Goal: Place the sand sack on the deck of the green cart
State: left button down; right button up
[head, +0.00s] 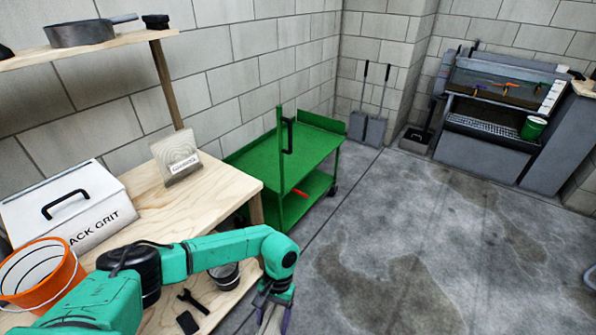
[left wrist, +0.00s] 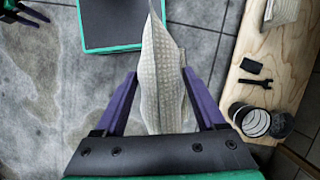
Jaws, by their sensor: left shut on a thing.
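The green cart (head: 262,157) stands against the block wall beyond the bench in the head view. My left gripper (head: 272,312) is at the bottom of the head view, in front of the bench and nearer to me than the cart. In the left wrist view its purple fingers (left wrist: 165,105) are shut on a pale woven sand sack (left wrist: 160,75). The sack is mostly hidden in the head view. Part of my right gripper (left wrist: 22,12) shows at the left wrist view's top left corner.
A red item (head: 300,193) lies on the cart's lower shelf. Open concrete floor lies right of the cart.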

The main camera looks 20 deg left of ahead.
aim_at(300, 139)
jog(key=i+z, duration=0.2)
jog(key=i, duration=1.65)
